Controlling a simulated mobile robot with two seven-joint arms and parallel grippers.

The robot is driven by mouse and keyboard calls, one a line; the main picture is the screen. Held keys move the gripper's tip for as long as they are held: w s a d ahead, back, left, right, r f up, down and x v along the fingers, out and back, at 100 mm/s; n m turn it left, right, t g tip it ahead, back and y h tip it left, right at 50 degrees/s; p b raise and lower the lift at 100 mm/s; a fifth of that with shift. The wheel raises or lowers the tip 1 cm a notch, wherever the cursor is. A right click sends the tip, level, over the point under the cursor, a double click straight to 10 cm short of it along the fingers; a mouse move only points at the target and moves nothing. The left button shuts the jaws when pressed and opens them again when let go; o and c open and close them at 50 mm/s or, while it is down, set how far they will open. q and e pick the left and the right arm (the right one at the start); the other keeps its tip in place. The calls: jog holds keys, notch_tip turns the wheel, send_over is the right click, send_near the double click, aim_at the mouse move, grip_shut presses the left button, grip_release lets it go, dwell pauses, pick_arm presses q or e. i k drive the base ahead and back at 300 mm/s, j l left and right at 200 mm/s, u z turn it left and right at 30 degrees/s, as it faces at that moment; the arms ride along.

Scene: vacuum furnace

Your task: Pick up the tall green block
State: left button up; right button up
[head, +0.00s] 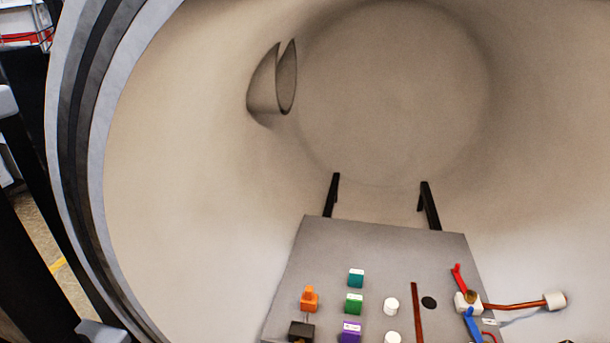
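A green block (354,304) with a pale top stands on the grey plate (345,240) inside the furnace chamber. It is near the bottom middle of the head view. A teal block (356,279) of similar look stands just behind it, and a purple block (350,331) stands just in front, partly cut by the bottom edge. From this angle I cannot tell which block is tallest. Neither of my grippers is in view, and nothing is seen touching the green block.
An orange piece (309,299) and a black block (301,331) stand left of the green block. White cylinders (391,306), a brown bar (417,312) and a black disc (429,303) are to its right. A red-handled valve (467,301) with copper pipe (515,305) lies farther right. The round chamber wall (200,190) encloses the plate.

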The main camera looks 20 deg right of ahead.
aim_at(353, 304)
jog(key=z, duration=1.05)
jog(key=k+j+z, duration=0.15)
jog(key=i+j, duration=0.05)
jog(key=j, duration=0.05)
